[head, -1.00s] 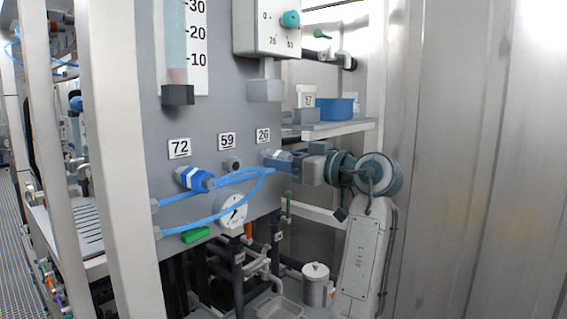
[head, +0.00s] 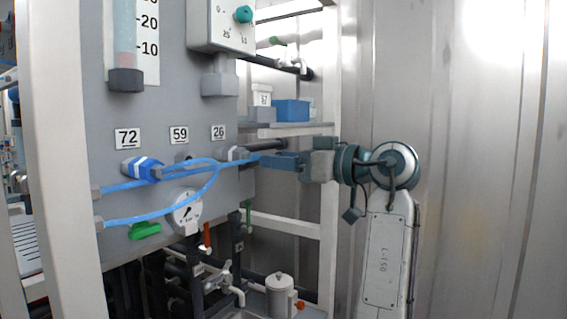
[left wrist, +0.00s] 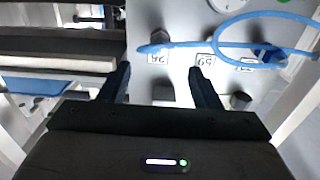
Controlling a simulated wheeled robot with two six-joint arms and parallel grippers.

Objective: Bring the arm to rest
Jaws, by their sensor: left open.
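My left gripper (head: 268,160) is open and points left toward the grey panel (head: 160,105), to the right of port label 26 (head: 218,132). In the left wrist view its two fingers (left wrist: 159,75) stand apart with nothing between them. A light-coloured fitting (head: 236,153) sits at port 26, left of the fingertips and apart from them. A blue hose (head: 215,182) runs close to this fitting; whether it is joined there I cannot tell. My right gripper is not in view.
A white upright post (head: 331,230) and a shelf with a blue box (head: 291,110) are close to my arm. A gauge (head: 187,211), green handle (head: 145,231) and lidded pot (head: 280,295) are lower down. The metal wall (head: 480,180) at the right is bare.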

